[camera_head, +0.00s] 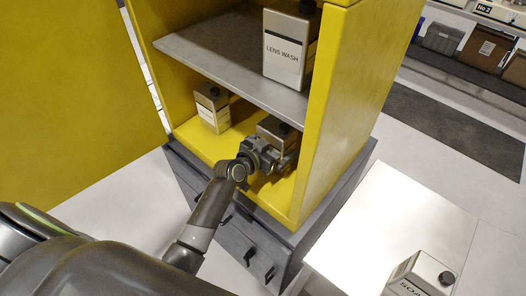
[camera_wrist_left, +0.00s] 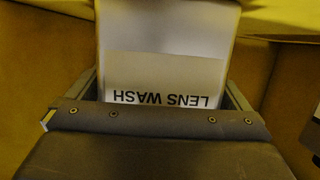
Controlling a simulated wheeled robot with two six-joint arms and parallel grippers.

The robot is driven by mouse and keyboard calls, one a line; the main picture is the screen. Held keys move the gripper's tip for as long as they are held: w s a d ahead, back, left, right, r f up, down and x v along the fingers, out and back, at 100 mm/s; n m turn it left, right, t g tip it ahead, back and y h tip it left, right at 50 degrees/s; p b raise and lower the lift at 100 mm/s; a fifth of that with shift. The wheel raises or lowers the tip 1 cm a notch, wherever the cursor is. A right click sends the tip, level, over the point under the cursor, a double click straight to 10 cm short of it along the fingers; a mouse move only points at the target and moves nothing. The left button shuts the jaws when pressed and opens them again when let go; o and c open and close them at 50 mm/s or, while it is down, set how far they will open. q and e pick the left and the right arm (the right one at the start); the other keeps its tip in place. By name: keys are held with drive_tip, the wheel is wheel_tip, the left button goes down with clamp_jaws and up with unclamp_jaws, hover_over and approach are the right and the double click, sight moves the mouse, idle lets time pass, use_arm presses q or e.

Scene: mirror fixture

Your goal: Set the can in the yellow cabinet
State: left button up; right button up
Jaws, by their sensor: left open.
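A grey can (camera_head: 272,126) with a dark cap stands in the lower compartment of the yellow cabinet (camera_head: 342,110), near its right wall. My left gripper (camera_head: 283,160) is inside that compartment, in front of this can and partly hiding it. In the left wrist view the can (camera_wrist_left: 168,30) carries a LENS WASH label and lies between the two open fingers. I cannot tell whether either finger touches it. My right gripper is not in view.
Another can (camera_head: 212,108) stands at the left of the lower compartment. A LENS WASH can (camera_head: 288,50) stands on the grey shelf (camera_head: 215,55) above my gripper. The open yellow door (camera_head: 75,85) is at left. A SOAP can (camera_head: 420,272) stands on a white table (camera_head: 395,215).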

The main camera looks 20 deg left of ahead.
use_arm(q)
drive_tip(key=b+v, duration=0.1)
drive_tip(key=v, duration=1.1)
drive_tip(key=shift+b, duration=0.4)
drive_tip(key=s+a+f+n+g+y, duration=0.2)
drive_tip(key=s+a+f+g, duration=0.1)
drive_tip(key=s, duration=0.6)
drive_tip(key=s+a+f+n+g+y, duration=0.1)
drive_tip(key=s+a+f+g+y, duration=0.2)
drive_tip(key=s, duration=0.6)
drive_tip(key=s+a+f+n+g+y, duration=0.2)
drive_tip(key=s+a+g, duration=0.15)
drive_tip(key=s, duration=0.45)
wheel_tip(320, 180, down, 26)
drive_tip(key=a+g+b, duration=0.1)
drive_tip(key=g, duration=0.1)
drive_tip(key=s+d+f+g+h+b, duration=0.1)
drive_tip(key=s+f, duration=1.4)
drive_tip(key=f, duration=0.1)
drive_tip(key=shift+d+f, duration=0.15)
drive_tip(key=shift+f, duration=0.2)
